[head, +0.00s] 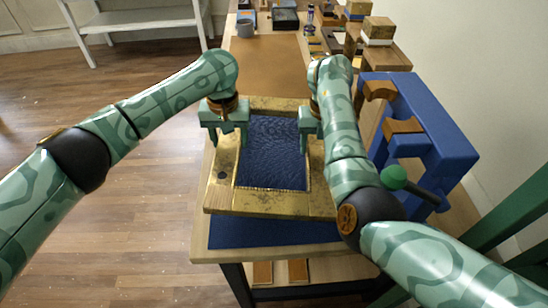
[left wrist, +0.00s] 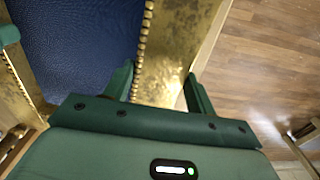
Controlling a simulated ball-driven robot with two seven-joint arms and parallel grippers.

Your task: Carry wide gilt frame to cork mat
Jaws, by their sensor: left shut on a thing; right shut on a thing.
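The wide gilt frame (head: 275,203) is a rectangular gold frame with a beaded inner edge, around a dark blue textured area. My left gripper (head: 229,138) is shut on its left side bar, which also shows between the fingers in the left wrist view (left wrist: 168,65). My right gripper (head: 311,135) is shut on its right side bar, partly hidden by my right arm. The frame looks level, over the front part of the table; I cannot tell whether it touches what is below. The brown cork mat (head: 268,62) lies flat and bare farther back.
A blue mat (head: 270,233) shows at the table's front edge. A blue rack (head: 440,145) with wooden pieces stands close on the right. A grey cup (head: 244,29), a dark tray (head: 286,20) and wooden blocks (head: 378,28) stand at the back. A white bench (head: 140,20) is far left.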

